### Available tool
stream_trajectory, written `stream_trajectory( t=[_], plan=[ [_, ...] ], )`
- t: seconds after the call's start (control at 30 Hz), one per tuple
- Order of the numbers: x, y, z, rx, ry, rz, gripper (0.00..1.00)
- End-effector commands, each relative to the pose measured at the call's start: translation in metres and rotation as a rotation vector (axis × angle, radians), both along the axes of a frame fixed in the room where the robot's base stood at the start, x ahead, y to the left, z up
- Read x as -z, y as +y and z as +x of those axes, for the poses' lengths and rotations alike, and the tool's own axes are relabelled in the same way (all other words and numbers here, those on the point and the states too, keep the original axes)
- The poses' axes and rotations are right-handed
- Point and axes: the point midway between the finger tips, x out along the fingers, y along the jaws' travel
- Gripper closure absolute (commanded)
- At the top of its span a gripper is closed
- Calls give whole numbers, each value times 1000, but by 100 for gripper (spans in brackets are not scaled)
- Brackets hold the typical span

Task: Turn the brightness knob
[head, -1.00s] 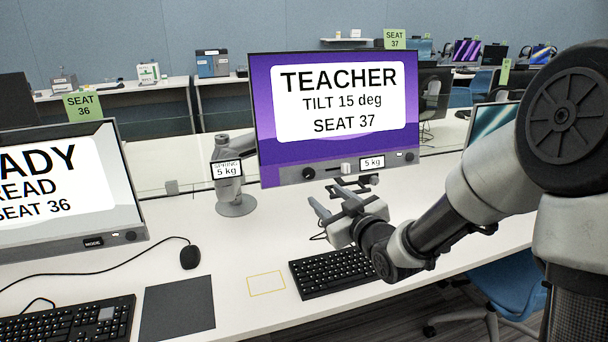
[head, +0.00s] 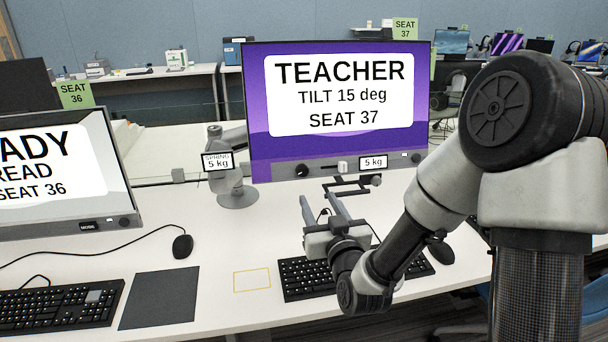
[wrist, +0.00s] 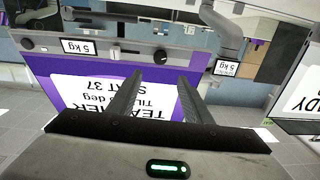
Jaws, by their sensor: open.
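The purple TEACHER monitor (head: 345,148) stands upright in the head view, with a grey control strip along its lower edge. A round black knob (head: 302,171) sits at the strip's left end, with no brightness label readable. It also shows in the upside-down wrist view, as a black knob (wrist: 161,56). A smaller dark knob (head: 416,158) sits at the strip's right end. My gripper (head: 319,196) is open and empty, in front of and apart from the strip, its fingertips below the black knob in the head view. In the wrist view my gripper (wrist: 160,81) points towards it.
The strip also has a slider (head: 342,167) and a 5 kg label (head: 373,162). A grey spring arm (head: 236,190) stands left of the monitor. A keyboard (head: 306,283) lies below my gripper. The SEAT 36 monitor (head: 70,223) stands at left. A mouse (head: 182,247) lies between.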

Motion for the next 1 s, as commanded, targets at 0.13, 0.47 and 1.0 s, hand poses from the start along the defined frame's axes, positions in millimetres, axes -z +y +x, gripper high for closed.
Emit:
stream_trajectory(
  t=[0.13, 0.47, 1.0],
  plan=[
    [0, 11, 32, -1, -1, 3, 55],
    [0, 33, 98, -1, 0, 2, 55],
    [0, 44, 132, -1, 1, 0, 55]
  ],
)
